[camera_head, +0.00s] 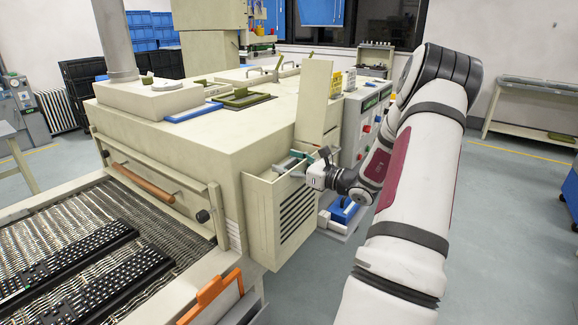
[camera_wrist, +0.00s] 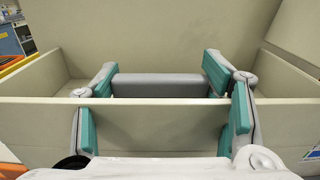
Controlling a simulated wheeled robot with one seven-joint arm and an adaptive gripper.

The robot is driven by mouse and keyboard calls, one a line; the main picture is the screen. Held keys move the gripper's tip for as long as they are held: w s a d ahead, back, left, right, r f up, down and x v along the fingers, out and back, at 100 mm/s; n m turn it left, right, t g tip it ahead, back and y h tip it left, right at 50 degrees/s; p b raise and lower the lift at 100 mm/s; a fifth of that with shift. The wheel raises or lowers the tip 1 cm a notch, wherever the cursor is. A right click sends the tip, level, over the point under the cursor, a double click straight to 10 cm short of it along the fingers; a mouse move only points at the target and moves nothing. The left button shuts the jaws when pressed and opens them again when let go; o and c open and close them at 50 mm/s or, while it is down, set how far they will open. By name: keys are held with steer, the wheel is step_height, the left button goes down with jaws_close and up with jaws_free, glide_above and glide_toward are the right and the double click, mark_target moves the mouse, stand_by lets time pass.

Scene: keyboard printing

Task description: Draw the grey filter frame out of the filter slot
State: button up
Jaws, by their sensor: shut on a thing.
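The grey filter frame shows in the wrist view as a grey bar (camera_wrist: 168,86) inside the filter slot, an open-topped cream box whose near wall (camera_wrist: 160,125) crosses the picture. My gripper (camera_wrist: 160,77) reaches over this wall, with its teal pads shut on the two ends of the grey bar. The near wall hides the frame's lower part, so I cannot tell how deep it sits. In the head view my gripper (camera_head: 298,162) is at the top of the louvred slot box (camera_head: 298,216); the frame is too small there to make out clearly.
A cream cover panel (camera_head: 313,100) stands upright behind the slot. The large cream machine (camera_head: 200,145) is to the left, with a mesh conveyor (camera_head: 165,235) carrying black keyboards (camera_head: 120,285). A blue bin (camera_head: 344,211) is low to the right. Open floor (camera_head: 490,220) lies farther right.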

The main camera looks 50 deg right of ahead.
step_height(320, 180, up, 23)
steer(key=p, duration=1)
stand_by(3.2)
stand_by(0.3)
steer(key=shift+r+p, duration=0.9)
steer(key=shift+r, duration=1)
